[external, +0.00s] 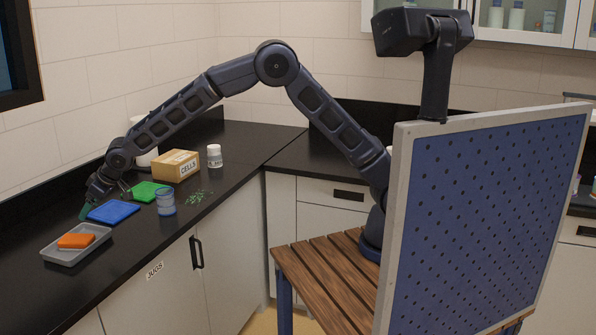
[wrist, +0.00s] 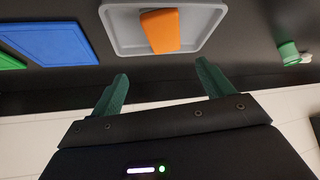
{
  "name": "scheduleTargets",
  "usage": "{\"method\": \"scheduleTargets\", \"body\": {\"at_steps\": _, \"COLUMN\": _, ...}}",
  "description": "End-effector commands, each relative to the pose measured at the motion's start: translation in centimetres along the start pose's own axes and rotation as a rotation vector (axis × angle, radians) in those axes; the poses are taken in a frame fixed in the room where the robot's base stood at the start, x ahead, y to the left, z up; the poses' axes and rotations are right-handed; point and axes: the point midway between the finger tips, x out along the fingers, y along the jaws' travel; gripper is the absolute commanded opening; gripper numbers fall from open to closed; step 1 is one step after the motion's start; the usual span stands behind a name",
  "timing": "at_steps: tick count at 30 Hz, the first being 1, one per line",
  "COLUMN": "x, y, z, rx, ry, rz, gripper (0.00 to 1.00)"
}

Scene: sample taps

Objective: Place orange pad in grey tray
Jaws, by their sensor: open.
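The orange pad (external: 76,241) lies in the grey tray (external: 62,258) on the black counter at the far left of the external view. In the wrist view the orange pad (wrist: 160,31) sits near the middle of the grey tray (wrist: 122,40), one end close to the tray's rim. My gripper (wrist: 160,82) is open, with its two green fingers apart and nothing between them. In the external view my gripper (external: 92,202) is above the counter, behind the tray and close to the blue pad; the pad is clear of the fingers.
A blue pad (external: 113,212) and a green pad (external: 147,191) lie beyond the tray. A clear jar (external: 166,202), a cardboard box (external: 175,166) and a white bottle (external: 214,156) stand farther along. Small green bits (external: 197,197) lie near the counter's edge. A green object (wrist: 287,54) shows at the wrist view's right.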

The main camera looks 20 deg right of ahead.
Motion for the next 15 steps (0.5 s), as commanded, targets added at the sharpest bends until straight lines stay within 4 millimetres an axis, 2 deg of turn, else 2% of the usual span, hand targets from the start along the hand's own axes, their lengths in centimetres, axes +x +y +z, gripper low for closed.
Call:
{"method": "scheduleTargets", "body": {"at_steps": 5, "x": -5.2, "y": 7.9, "z": -0.3, "rx": 0.065, "ry": -0.009, "rz": 0.051, "gripper": 0.8}}
{"method": "scheduleTargets", "body": {"at_steps": 6, "x": -6.8, "y": 10.2, "z": -0.1, "rx": 0.085, "ry": -0.014, "rz": 0.067, "gripper": 0.8}}
{"method": "scheduleTargets", "body": {"at_steps": 8, "x": -9.4, "y": 13.6, "z": 0.3, "rx": 0.116, "ry": -0.022, "rz": 0.089, "gripper": 0.8}}
{"method": "scheduleTargets", "body": {"at_steps": 12, "x": -15.4, "y": 20.7, "z": 2.1, "rx": 0.185, "ry": -0.04, "rz": 0.14, "gripper": 0.8}}
{"method": "scheduleTargets", "body": {"at_steps": 15, "x": -19.7, "y": 25.2, "z": 4.1, "rx": 0.234, "ry": -0.054, "rz": 0.175, "gripper": 0.8}}
